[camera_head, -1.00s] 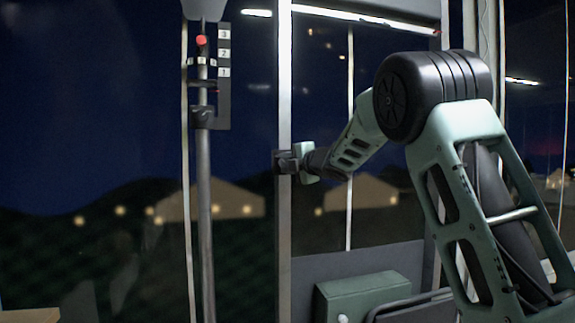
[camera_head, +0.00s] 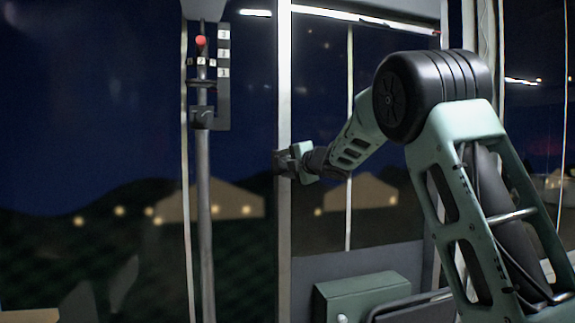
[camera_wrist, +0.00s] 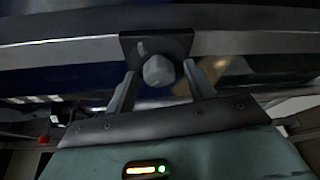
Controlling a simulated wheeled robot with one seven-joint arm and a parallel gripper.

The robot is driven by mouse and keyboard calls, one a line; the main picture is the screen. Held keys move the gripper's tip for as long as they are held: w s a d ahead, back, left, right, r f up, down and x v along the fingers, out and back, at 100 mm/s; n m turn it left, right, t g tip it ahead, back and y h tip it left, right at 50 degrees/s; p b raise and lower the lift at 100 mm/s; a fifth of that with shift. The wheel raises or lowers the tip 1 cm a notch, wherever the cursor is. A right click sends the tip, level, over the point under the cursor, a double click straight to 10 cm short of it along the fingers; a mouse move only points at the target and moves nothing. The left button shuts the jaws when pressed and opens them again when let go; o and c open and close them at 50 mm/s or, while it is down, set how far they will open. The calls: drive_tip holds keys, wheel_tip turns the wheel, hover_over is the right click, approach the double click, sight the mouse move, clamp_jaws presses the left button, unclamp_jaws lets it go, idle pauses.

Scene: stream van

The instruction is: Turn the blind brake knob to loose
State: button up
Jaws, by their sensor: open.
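The blind brake knob (camera_wrist: 158,70) is a round grey knob on a dark square plate (camera_wrist: 155,42), fixed to a pale metal post (camera_head: 284,80). A small light mark shows on the plate, up and left of the knob. In the wrist view my gripper (camera_wrist: 159,76) is open, with one finger on each side of the knob. Small gaps seem to show between fingers and knob; I cannot tell whether either touches. In the head view my gripper (camera_head: 297,160) is at the post, and it hides the knob.
Left of the post stands a tall pole (camera_head: 204,220) with a red button (camera_head: 201,40) and a number strip (camera_head: 223,70). A green box (camera_head: 362,297) sits low beneath my arm. Dark windows fill the background.

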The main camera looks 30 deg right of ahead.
drive_tip(key=shift+s, duration=0.1)
drive_tip(key=s+d+r+b, duration=0.1)
drive_tip(key=s+b, duration=0.1)
drive_tip(key=s, duration=1.5)
drive_tip(key=shift+d+r+b, duration=0.25)
drive_tip(key=shift+d+b, duration=0.15)
